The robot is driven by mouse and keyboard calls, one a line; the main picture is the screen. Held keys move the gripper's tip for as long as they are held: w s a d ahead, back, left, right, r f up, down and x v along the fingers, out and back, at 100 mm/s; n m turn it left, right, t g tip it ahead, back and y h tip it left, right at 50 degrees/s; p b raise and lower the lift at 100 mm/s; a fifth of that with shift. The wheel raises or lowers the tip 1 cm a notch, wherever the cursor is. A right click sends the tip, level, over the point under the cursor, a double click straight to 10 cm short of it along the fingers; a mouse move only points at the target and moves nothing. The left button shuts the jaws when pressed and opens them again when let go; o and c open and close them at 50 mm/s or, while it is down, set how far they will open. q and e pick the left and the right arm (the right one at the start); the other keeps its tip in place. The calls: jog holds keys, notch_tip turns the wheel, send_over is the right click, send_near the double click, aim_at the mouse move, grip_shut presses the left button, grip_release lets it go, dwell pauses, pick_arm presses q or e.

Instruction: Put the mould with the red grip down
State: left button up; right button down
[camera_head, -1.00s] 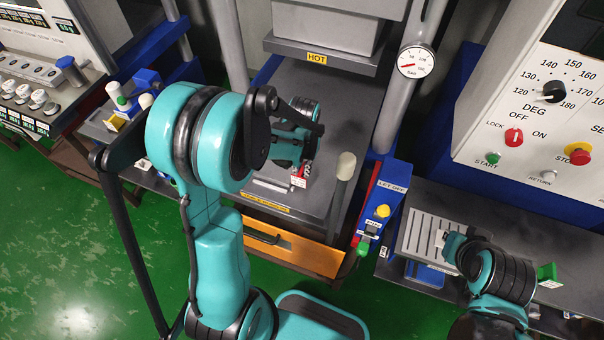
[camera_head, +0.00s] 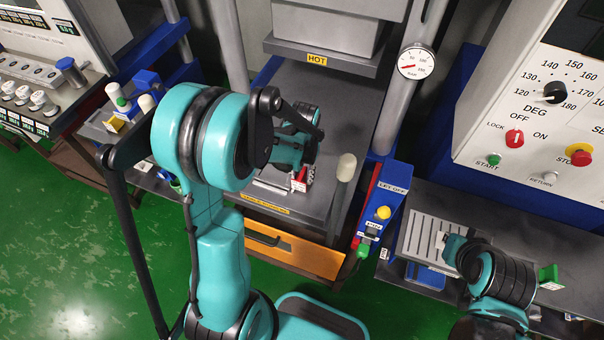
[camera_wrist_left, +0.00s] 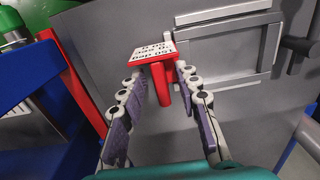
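The mould's red grip (camera_wrist_left: 162,82) with a white label shows between the fingers of my left gripper (camera_wrist_left: 162,78) in the left wrist view. The fingers stand apart on both sides of it, with gaps beside its narrow red stem. The mould's silver frame (camera_wrist_left: 226,52) lies on the grey plate beyond the grip. In the head view the red grip (camera_head: 300,179) is at the front of the press plate, below my left gripper (camera_head: 303,168). My right gripper (camera_head: 455,249) is over the slotted plate at the right; its fingers are too hidden to judge.
The press (camera_head: 335,35) marked HOT stands above the grey plate (camera_head: 335,110). A pale cylindrical knob (camera_head: 346,167) and the blue LET OFF box (camera_head: 379,215) are right of the mould. An orange drawer (camera_head: 290,250) is below. The control panel (camera_head: 535,110) is far right.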

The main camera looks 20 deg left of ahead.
pick_arm(q)
notch_tip(320, 180, up, 12)
jog(key=p, duration=0.3)
jog(key=s+d+r+t, duration=0.4)
jog(key=s+r+t, duration=0.3)
jog(key=s, duration=0.4)
jog(key=shift+s+d+m, duration=0.3)
jog(key=shift+d, duration=0.1)
